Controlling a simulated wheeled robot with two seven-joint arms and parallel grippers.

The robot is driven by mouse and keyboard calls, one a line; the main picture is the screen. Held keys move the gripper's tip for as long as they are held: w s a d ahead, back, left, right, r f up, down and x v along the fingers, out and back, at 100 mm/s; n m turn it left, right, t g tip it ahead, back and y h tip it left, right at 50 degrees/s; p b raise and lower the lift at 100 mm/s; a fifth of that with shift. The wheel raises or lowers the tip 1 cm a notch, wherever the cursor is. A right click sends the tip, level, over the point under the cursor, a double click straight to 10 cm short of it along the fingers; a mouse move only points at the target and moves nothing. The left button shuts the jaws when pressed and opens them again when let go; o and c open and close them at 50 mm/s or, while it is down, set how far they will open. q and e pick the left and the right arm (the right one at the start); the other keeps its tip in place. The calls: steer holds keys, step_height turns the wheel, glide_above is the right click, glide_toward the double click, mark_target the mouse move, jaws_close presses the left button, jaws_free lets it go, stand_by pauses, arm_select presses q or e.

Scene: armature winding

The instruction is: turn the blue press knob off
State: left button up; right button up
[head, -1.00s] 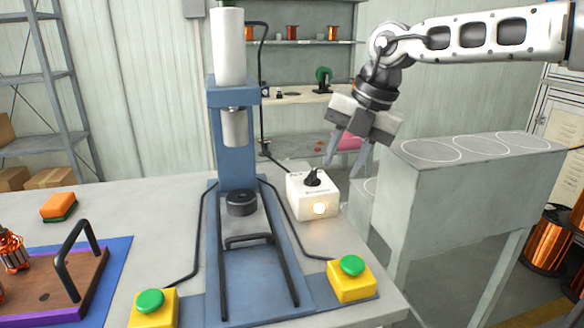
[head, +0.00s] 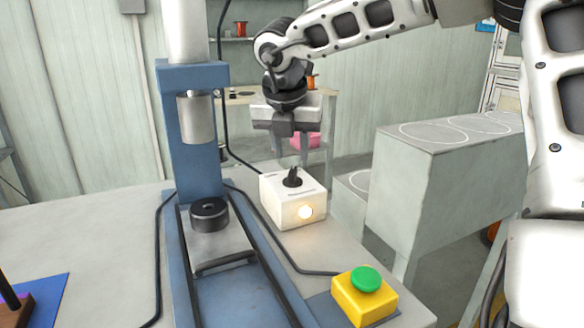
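The blue press (head: 200,73) stands at centre left on the table. Beside it, to the right, is a white control box (head: 278,206) with a black knob (head: 292,181) on top. A round lamp (head: 305,212) on the box's front glows warm white. My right gripper (head: 284,128) points down above the box, apart from the knob. My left gripper is out of view.
A yellow box with a green button (head: 366,279) sits at the table's front right. Black cables run along the press base. A grey cabinet with circles on top (head: 450,170) stands to the right. The table left of the press is mostly clear.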

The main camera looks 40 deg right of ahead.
mark_target(293, 170)
steer(key=shift+x, duration=2.4)
jaws_close()
